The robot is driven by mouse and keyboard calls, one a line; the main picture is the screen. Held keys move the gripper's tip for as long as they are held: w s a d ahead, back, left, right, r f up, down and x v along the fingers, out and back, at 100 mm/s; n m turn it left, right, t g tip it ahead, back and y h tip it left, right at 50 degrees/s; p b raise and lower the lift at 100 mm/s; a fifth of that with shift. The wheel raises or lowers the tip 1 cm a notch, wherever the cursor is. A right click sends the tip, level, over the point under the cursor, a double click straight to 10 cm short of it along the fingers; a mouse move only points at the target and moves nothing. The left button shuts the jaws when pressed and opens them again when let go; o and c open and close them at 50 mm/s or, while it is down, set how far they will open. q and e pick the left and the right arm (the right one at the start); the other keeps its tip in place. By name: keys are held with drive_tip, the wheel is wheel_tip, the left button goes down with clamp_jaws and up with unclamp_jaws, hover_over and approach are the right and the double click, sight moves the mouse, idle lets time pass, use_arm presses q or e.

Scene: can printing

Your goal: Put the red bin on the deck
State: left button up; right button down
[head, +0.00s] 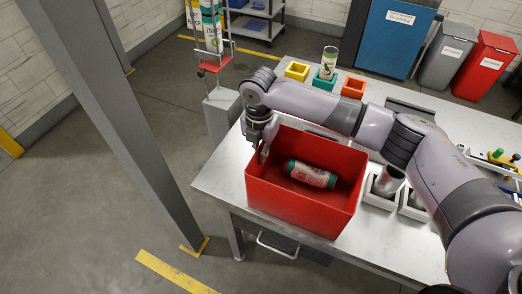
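The red bin (292,205) is at the front left of the white worktable, close to its front edge. It is upright, and a can with green ends and a printed label (311,174) lies on its side inside. My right gripper (264,148) reaches down at the bin's far left corner. One finger shows inside the wall and the rest is close to the rim. Whether the fingers press on the wall is not clear. I cannot tell if the bin rests on the table or is slightly raised. My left gripper is not in view.
Yellow, teal and red square holders (353,87) stand at the table's back, a can (329,63) in the teal one. White holders (379,198) are right of the bin. A grey post (120,110) rises left of the table. Grey and red waste bins (485,65) stand behind.

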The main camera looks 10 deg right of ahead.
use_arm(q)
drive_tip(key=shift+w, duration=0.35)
use_arm(e)
drive_tip(key=c, duration=1.8)
unclamp_jaws()
drive_tip(key=shift+r, duration=0.1)
use_arm(q)
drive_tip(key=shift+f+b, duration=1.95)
drive_tip(key=shift+b, duration=0.05)
use_arm(e)
wheel_tip(320, 180, up, 12)
drive_tip(key=shift+w+a, duration=0.1)
